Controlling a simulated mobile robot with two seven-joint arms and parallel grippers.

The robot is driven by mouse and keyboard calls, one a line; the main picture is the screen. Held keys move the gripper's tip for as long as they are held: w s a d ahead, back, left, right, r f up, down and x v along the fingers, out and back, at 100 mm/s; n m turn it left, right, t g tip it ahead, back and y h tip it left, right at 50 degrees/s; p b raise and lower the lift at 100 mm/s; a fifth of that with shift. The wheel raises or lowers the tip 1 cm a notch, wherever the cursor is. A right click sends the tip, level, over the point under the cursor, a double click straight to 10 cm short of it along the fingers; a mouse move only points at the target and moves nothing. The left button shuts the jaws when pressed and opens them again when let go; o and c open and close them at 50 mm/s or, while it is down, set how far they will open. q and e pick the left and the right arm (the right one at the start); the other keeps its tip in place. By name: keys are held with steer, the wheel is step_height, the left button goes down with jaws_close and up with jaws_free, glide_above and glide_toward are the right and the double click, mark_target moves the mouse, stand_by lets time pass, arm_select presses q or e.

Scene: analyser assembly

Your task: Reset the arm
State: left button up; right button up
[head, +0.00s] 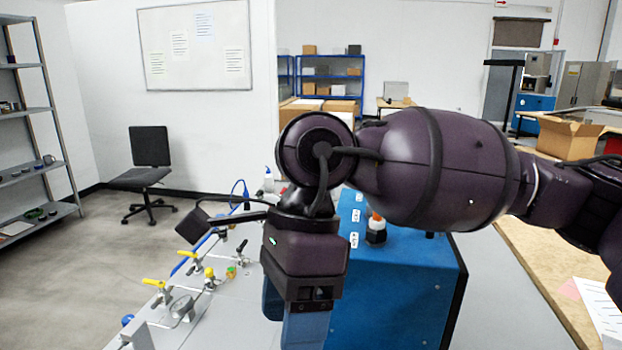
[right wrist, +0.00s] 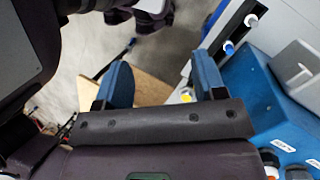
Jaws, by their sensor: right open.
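My right arm (head: 440,170) comes in from the right across the middle of the head view, its dark purple links bent at the wrist. My right gripper (head: 290,318) hangs downward in front of the blue analyser cabinet (head: 405,290), hiding part of it. In the right wrist view, the two blue fingers of the right gripper (right wrist: 162,82) stand wide apart with nothing between them. The blue cabinet (right wrist: 262,98) lies to their right. My left gripper is not in view.
A bench with yellow-handled valves and tubing (head: 190,285) is at left. An orange-and-black fitting (head: 376,230) stands on the cabinet. A wooden table (head: 535,255) with an open cardboard box (head: 570,140) is at right. Open floor lies at left, with a chair (head: 148,160).

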steer(key=s+a+r+m+g+y, duration=0.25)
steer(key=s+a+g+y, duration=0.4)
steer(key=y, duration=0.35)
steer(key=w+d+r+m+t+y, duration=0.25)
steer(key=w+r+m+y, duration=0.2)
steer(key=m+y, duration=0.55)
steer(key=w+d+f+m+t, duration=0.2)
steer(key=w+d+m+t, duration=0.15)
steer(key=m+t, duration=0.6)
steer(key=w+d+f+m+t, duration=0.25)
steer(key=w+m+t, duration=0.25)
steer(key=m+t, duration=0.5)
steer(key=w+d+f+m+t+h, duration=0.3)
steer(key=d+f+m+t+h, duration=0.2)
steer(key=d+f+m+h, duration=1.3)
steer(key=s+d+f+m+g+h, duration=0.25)
steer(key=s+f+g, duration=0.25)
steer(key=s+f, duration=0.25)
steer(key=s+d+f+m+g+h, duration=0.1)
steer(key=s+d+f+m+g, duration=0.25)
steer(key=s+f, duration=0.4)
steer(key=s+d+f+m+g+h, duration=0.15)
steer(key=s+d+f+g, duration=0.3)
steer(key=s, duration=0.55)
steer(key=w+f+t+y, duration=0.1)
steer(key=w+f+t, duration=0.6)
steer(key=f, duration=0.3)
steer(key=shift+w+a, duration=0.45)
steer(key=shift+w, duration=0.05)
